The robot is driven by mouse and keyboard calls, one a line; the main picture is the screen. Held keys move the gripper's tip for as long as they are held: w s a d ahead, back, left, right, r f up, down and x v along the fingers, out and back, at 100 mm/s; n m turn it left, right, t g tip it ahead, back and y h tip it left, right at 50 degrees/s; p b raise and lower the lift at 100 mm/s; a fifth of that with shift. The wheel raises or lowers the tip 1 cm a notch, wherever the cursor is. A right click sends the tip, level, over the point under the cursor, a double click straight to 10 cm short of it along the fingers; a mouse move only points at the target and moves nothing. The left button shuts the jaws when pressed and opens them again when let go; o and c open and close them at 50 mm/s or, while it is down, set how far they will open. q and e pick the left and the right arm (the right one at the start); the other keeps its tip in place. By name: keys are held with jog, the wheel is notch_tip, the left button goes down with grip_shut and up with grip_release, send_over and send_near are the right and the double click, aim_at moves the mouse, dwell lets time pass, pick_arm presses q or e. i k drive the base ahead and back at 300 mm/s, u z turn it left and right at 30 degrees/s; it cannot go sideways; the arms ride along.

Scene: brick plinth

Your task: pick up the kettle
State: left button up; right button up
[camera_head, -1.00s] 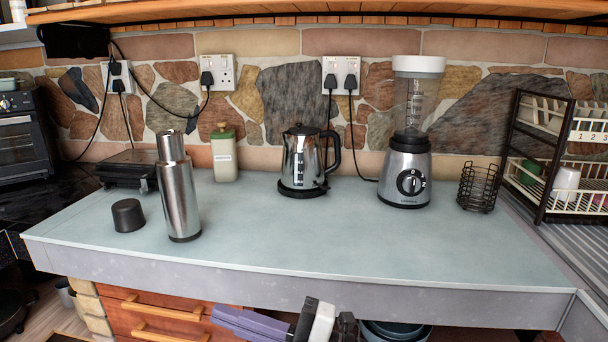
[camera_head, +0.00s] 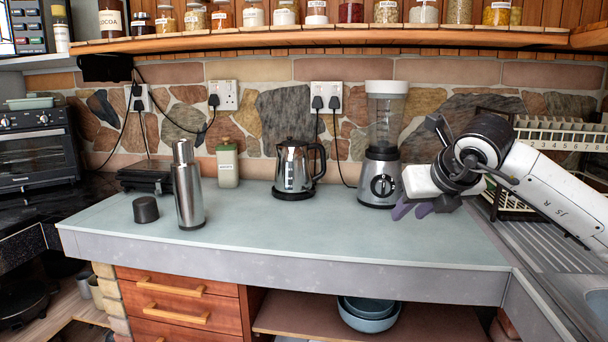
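The kettle (camera_head: 294,169) is polished metal with a black lid, a black handle on its right side and a dark base. It stands upright at the back middle of the pale counter (camera_head: 300,229), in front of the stone wall. My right gripper (camera_head: 402,210) comes in from the right on a white arm, above the counter's right part and in front of the blender. It is to the right of the kettle and apart from it. Its purple fingers are partly hidden by its own wrist, so their opening is unclear. My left gripper does not show.
A blender (camera_head: 380,177) stands right of the kettle, partly behind my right gripper. A shelf (camera_head: 330,38) with jars runs above. The counter in front of the kettle is clear.

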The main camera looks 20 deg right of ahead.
aim_at(294, 174)
jog(key=z, duration=0.55)
jog(key=i, duration=1.4)
jog(key=u, duration=0.65)
jog(key=i, duration=0.55)
